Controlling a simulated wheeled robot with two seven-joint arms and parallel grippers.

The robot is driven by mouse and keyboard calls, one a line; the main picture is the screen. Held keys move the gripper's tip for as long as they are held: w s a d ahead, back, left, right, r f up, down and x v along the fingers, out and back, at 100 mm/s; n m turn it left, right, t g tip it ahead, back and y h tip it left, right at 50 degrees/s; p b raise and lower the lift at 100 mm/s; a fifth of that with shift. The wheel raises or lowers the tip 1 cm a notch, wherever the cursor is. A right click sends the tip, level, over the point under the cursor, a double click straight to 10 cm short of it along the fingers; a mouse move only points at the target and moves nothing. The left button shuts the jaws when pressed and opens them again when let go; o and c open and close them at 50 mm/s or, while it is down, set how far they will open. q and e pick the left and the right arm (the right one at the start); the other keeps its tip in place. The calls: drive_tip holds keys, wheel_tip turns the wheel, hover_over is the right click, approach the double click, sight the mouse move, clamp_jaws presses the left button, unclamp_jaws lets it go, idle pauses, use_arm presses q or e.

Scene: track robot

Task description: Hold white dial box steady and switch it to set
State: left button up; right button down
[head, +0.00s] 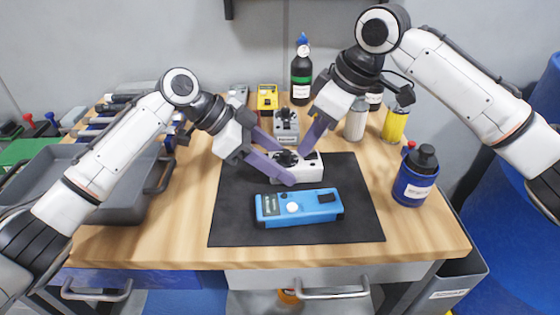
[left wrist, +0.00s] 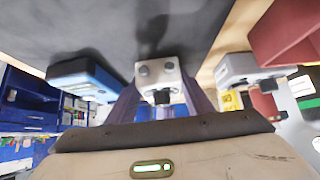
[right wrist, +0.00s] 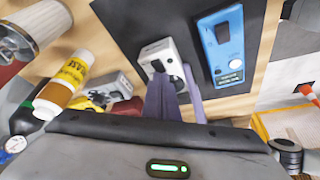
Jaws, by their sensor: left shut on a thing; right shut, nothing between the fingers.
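The white dial box (head: 311,172) lies on the black mat, behind a blue box; its dark dial (head: 287,158) faces up. It also shows in the left wrist view (left wrist: 158,70) and the right wrist view (right wrist: 152,48). My left gripper (head: 284,166) is shut on the white dial box, its purple fingers on either side of the body. My right gripper (head: 305,152) is shut and empty, with its fingertips down close to the dial. In the right wrist view its fingers (right wrist: 170,82) partly cover the box; whether they touch the dial I cannot tell.
The blue box (head: 300,207) lies in front on the black mat (head: 355,225). A grey box (head: 286,124) and a yellow device (head: 267,98) stand behind. A blue bottle (head: 415,177) stands at the right, a grey tray (head: 120,200) at the left. The mat's front is clear.

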drive_tip(key=shift+r, duration=2.95)
use_arm(q)
drive_tip(key=o, duration=1.5)
drive_tip(key=shift+c, duration=0.2)
drive_tip(key=shift+r, duration=0.1)
